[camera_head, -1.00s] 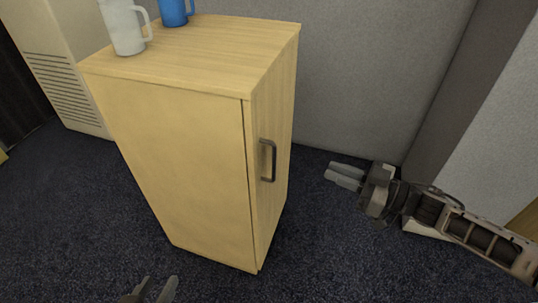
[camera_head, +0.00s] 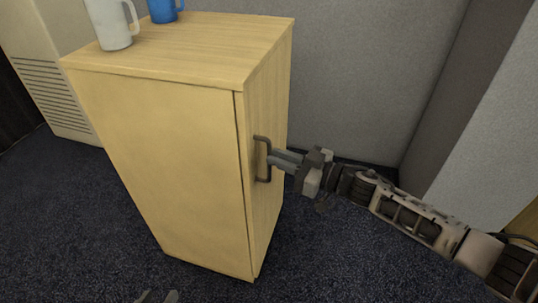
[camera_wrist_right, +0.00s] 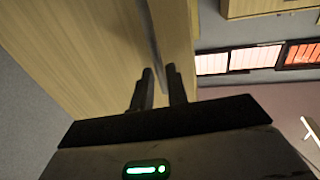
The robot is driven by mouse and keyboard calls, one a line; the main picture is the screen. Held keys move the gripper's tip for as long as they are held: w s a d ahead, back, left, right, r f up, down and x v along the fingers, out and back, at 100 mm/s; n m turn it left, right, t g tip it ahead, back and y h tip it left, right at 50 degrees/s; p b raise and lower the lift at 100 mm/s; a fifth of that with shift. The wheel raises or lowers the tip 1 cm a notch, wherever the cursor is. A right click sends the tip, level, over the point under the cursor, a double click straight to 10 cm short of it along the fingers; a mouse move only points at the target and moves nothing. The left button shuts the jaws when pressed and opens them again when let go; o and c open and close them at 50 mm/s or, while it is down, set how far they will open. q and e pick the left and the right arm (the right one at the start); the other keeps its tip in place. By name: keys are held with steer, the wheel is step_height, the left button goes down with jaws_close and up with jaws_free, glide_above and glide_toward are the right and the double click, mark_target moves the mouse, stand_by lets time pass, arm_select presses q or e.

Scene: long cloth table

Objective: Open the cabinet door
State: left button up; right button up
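The light wooden cabinet (camera_head: 165,165) stands upright on the dark carpet, with its door side facing right. Its door (camera_head: 268,200) looks closed. The dark bar handle (camera_head: 257,170) is upright on that door. My right gripper (camera_head: 272,158) has its fingertips at the handle, coming from the right. In the right wrist view its two fingers (camera_wrist_right: 163,80) are apart, pointing at the wooden cabinet (camera_wrist_right: 75,40). I cannot tell whether they touch the handle. Only the tips of my left gripper (camera_head: 157,297) show at the bottom edge, apart and away from the cabinet.
A white mug (camera_head: 110,25) and a blue mug (camera_head: 163,10) stand on the cabinet top. A pale vented unit (camera_head: 50,75) is behind at the left. A grey wall (camera_head: 370,80) is behind. The carpet right of the cabinet is free apart from my arm.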

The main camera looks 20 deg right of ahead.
steer(key=shift+x, duration=1.65)
jaws_close()
steer(key=shift+d, duration=0.1)
